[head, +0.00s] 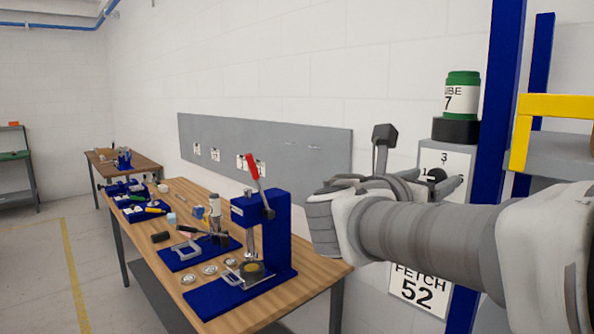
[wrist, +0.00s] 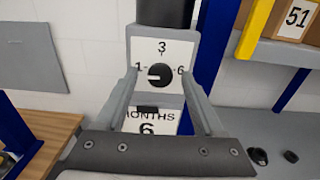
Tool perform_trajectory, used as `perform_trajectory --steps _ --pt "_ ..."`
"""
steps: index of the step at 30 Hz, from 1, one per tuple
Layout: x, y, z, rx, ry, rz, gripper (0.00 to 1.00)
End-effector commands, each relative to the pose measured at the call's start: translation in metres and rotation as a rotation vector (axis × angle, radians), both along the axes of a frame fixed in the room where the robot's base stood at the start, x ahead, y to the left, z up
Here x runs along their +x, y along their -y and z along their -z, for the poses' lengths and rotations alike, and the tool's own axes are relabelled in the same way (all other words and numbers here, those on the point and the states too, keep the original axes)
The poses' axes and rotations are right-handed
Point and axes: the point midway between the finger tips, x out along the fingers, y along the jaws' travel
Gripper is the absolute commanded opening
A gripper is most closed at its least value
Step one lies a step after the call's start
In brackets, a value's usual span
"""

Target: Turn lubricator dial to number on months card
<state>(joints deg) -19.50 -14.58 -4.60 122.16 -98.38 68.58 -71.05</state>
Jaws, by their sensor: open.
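The lubricator has a green-topped canister (head: 462,92) labelled "UBE 7" on a black collar, above a white dial plate (head: 458,161). In the wrist view the plate (wrist: 176,50) shows 1 at left, 3 on top and 6 at right. The round black dial (wrist: 160,75) sits at its centre, with a pale mark toward the 1 side. The months card (wrist: 148,127) below reads 6, partly covered by my gripper; my arm hides it in the head view. My gripper (wrist: 160,82) is open, its fingers on either side of the dial; contact cannot be told.
A wooden bench (head: 318,272) at left carries a blue press (head: 262,235) with a red-tipped lever and small parts. A blue post (head: 499,120) and a shelf with a yellow frame (head: 552,106) stand close at right. A "FETCH 52" card (head: 418,287) hangs below my arm.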

Motion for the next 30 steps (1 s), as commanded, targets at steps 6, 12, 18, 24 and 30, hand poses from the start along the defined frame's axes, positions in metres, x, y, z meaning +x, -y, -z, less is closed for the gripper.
perform_trajectory --steps 6,12,18,24,30 --pt "-0.0015 0.0013 -0.0002 0.001 0.001 -0.001 0.7" --pt "-0.0016 0.0014 -0.0002 0.0 0.0 -0.001 0.7" --pt "-0.0016 0.0014 -0.0001 0.0 0.0 -0.001 0.47" --pt "-0.0016 0.0014 -0.0001 0.0 0.0 0.0 0.11" --pt "-0.0016 0.0014 0.0 0.001 0.001 0.0 0.0"
